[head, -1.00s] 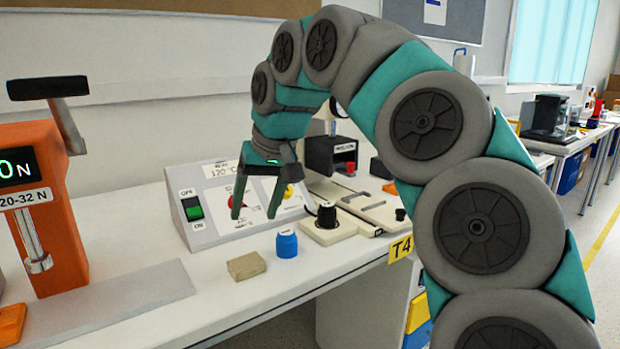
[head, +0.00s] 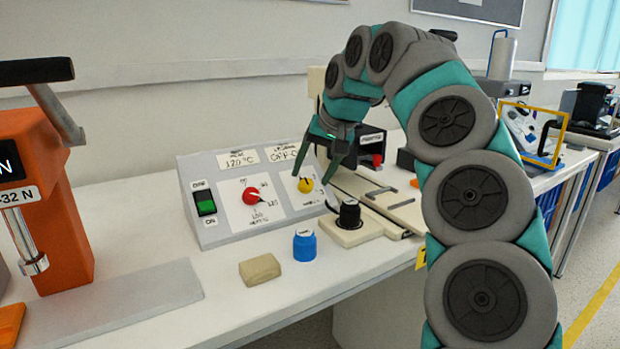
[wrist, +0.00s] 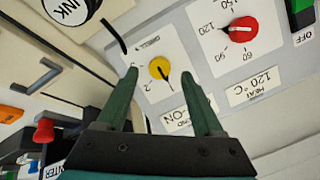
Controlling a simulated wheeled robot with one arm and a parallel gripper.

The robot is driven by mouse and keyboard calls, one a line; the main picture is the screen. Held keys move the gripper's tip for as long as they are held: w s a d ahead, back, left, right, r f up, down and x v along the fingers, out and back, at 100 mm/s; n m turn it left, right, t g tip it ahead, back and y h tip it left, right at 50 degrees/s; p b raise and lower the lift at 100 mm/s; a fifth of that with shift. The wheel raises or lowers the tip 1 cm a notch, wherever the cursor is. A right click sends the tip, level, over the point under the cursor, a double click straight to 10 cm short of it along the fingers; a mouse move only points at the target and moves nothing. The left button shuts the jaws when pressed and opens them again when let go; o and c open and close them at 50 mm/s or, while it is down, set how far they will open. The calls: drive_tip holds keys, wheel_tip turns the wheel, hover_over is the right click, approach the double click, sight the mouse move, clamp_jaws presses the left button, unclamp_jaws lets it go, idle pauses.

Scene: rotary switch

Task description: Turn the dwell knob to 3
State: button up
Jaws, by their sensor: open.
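The yellow knob (head: 305,185), which I take as the dwell knob, sits on the right white plate of a sloped grey control panel (head: 214,236). In the wrist view the yellow knob (wrist: 159,68) shows between my fingertips, with a dark pointer line towards the lower right. Small digits ring it; only a 2 is fairly legible. My gripper (head: 312,177) is open and empty, one finger on each side of the knob in the wrist view (wrist: 160,76). I cannot tell whether the fingers touch it.
A red knob (head: 250,196) and a green rocker switch (head: 205,203) are on the same panel. An orange press (head: 58,220) stands left.

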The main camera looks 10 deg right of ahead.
sight(305, 185)
drive_tip(key=shift+x, duration=1.35)
clamp_jaws()
